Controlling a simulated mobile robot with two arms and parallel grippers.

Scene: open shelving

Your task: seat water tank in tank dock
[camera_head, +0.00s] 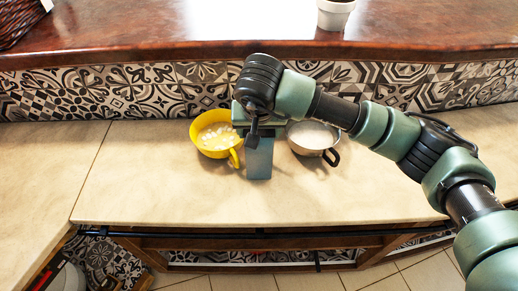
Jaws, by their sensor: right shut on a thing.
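My right gripper (253,133) reaches down over the middle of the beige counter. It is shut on a blue-grey box-shaped piece (259,162), which looks like the water tank. The piece is upright, between a yellow bowl and a metal pan. I cannot tell whether its base touches the counter. A grey-green block (240,114) shows just behind and left of the fingers; it may be the tank dock, but my wrist hides much of it. Whether the tank and this block touch is hidden. My left gripper is not in view.
The yellow bowl (210,128) with pale contents stands close on the left. The metal pan (313,136) with a dark handle stands close on the right. The beige counter (150,190) is clear at left and front. A white pot (335,12) stands on the brown ledge (200,25) behind.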

